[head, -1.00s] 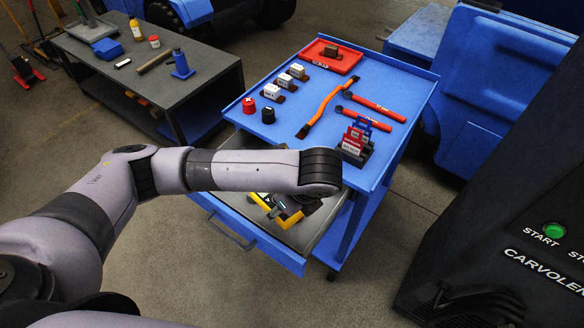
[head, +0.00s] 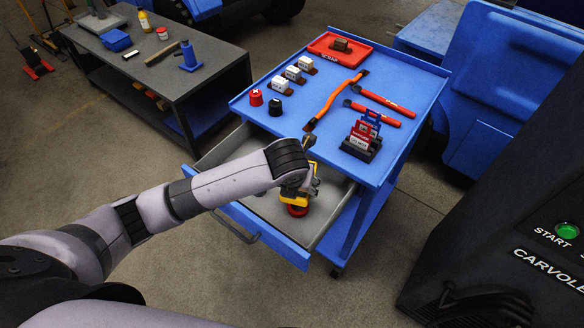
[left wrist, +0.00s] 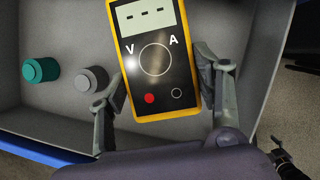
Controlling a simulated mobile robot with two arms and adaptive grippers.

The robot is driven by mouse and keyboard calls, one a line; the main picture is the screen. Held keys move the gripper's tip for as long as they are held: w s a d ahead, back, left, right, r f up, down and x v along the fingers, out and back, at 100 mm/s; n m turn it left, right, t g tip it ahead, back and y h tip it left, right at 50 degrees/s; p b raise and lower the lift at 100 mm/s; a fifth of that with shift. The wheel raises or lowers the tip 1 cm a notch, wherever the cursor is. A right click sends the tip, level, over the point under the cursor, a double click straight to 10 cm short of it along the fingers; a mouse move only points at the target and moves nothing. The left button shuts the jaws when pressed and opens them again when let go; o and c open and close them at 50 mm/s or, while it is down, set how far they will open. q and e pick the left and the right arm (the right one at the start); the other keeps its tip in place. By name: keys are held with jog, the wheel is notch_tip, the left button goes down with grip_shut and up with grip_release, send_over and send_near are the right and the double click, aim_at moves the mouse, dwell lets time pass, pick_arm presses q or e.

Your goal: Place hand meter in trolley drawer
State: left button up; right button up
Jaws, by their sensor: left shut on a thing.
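The hand meter (left wrist: 157,97) is yellow with a black face, a blank-dash display and V and A marks. My left gripper (left wrist: 160,82) is shut on it, one finger along each side. In the head view the yellow meter (head: 291,196) and my left gripper (head: 302,186) are over the pulled-out trolley drawer (head: 262,245), partly hidden by my wrist. In the left wrist view the grey drawer interior (left wrist: 60,112) lies behind the meter; I cannot tell whether the meter touches the floor.
A teal cylinder (left wrist: 41,70) and a grey one (left wrist: 91,79) stand in the drawer. A red round thing (head: 297,211) shows beneath the meter.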

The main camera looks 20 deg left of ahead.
pick_arm(q)
jog(key=w+a+f, duration=0.2)
jog(key=w, duration=0.1)
jog(key=w+a+f, duration=0.1)
jog(key=w, duration=0.1)
jog(key=shift+w, duration=0.25)
jog(key=shift+w+a+f, duration=0.35)
jog(key=shift+w+f, duration=0.3)
jog(key=shift+w+a+f, duration=0.3)
jog(key=shift+w+f, duration=0.3)
jog(key=shift+w, duration=0.05)
jog(key=o, duration=1.4)
jog(key=v, duration=1.2)
jog(key=shift+r+p, duration=0.1)
jog(key=shift+p, duration=0.2)
